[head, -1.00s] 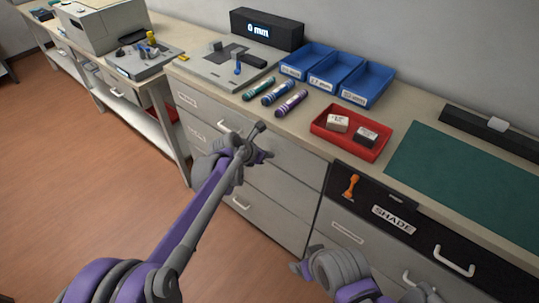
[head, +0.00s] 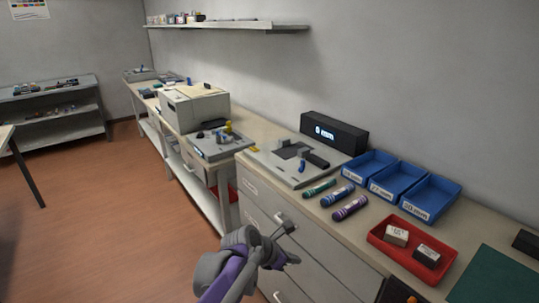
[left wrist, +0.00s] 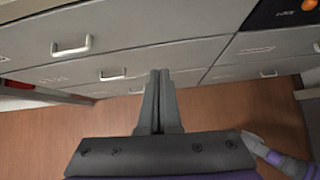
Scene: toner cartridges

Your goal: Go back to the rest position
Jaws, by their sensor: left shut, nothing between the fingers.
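My left gripper (head: 288,228) is in front of the grey drawer cabinet (head: 322,262), below the level of the worktop. In the left wrist view its two fingers (left wrist: 160,98) are closed together with nothing between them, and drawer fronts with pale handles are beyond them. My right gripper does not show in the head view. A purple and grey part of my other arm (left wrist: 280,158) shows at the lower right of the left wrist view, but its fingers cannot be made out.
Green (head: 319,188), blue (head: 337,196) and purple (head: 349,208) cartridges lie on the worktop before blue bins (head: 431,197). A red tray (head: 398,254) holds two small boxes. A grey printer (head: 194,106) stands farther back. The floor at left (head: 90,220) is clear.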

